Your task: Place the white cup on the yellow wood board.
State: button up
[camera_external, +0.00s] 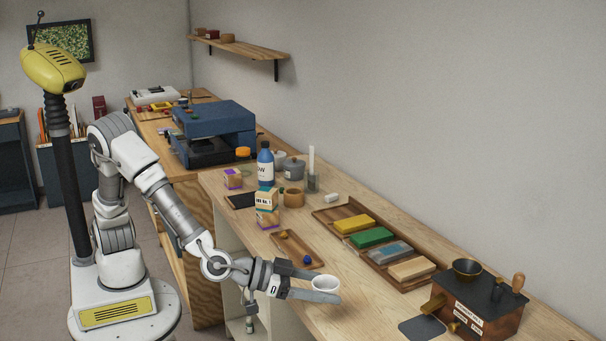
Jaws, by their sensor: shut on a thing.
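The white cup (325,283) is between the fingers of my gripper (312,284), at the near side of the long wooden counter. My gripper is shut on it and seems to hold it above the counter top; the gap below cannot be judged. A yellow block (355,223) lies at the far end of a brown tray (331,213), beyond and to the right of the cup. I cannot tell whether this block is the yellow wood board. A small brown wooden board (310,257) with two small balls lies just behind my gripper.
The brown tray also holds green (371,237), blue-grey and tan blocks. Boxes (267,207), a blue bottle (265,165) and pots stand farther back. Bare counter lies between my gripper and the tray.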

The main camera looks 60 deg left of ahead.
jog(key=b, duration=0.6)
send_over(357, 312)
jog(key=f, duration=0.7)
jog(key=shift+w+a+f, duration=0.2)
jog(key=shift+a+f, duration=0.05)
notch_tip(357, 312, down, 2)
jog(key=shift+s+d+f, duration=0.15)
jog(key=shift+f, duration=0.4)
jog(key=shift+f, duration=0.1)
jog(key=shift+f+b, duration=0.15)
jog(key=shift+b, duration=0.25)
jog(key=o, duration=1.4)
